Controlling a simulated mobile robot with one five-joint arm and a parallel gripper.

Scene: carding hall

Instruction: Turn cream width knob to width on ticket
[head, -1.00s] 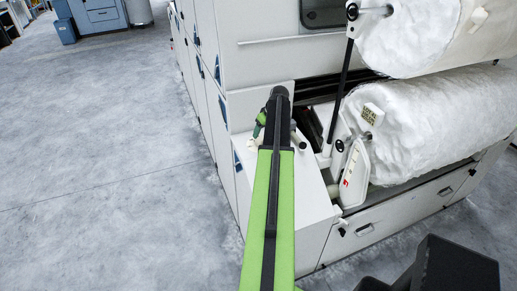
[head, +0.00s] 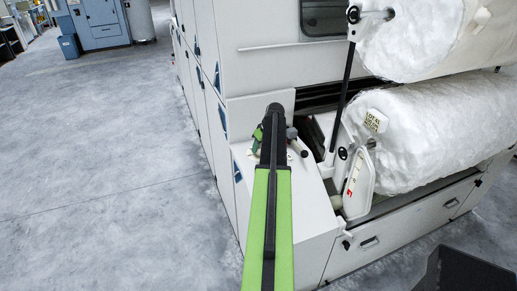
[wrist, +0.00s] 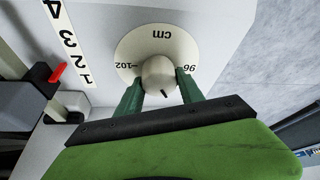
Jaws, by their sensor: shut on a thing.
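The cream width knob (wrist: 158,74) shows in the wrist view on a cream round dial plate (wrist: 150,42). The plate reads "cm", with 102 at its left and 96 at its right, all upside down. A short black mark is on the knob's lower side. My gripper (wrist: 159,78) is shut on the knob, one green finger on each side. In the head view my gripper (head: 272,140) is at the machine's low cream ledge, and my arm hides the knob. A pale ticket (head: 375,121) hangs on the lower white roll; its small print is not clearly legible.
A scale strip (wrist: 68,42) numbered 1 to 4 with a red pointer (wrist: 57,72) lies left of the dial. A dark lever (head: 304,154) stands close right of my gripper. The white rolls (head: 440,125) are farther right. The floor (head: 120,150) at left is clear.

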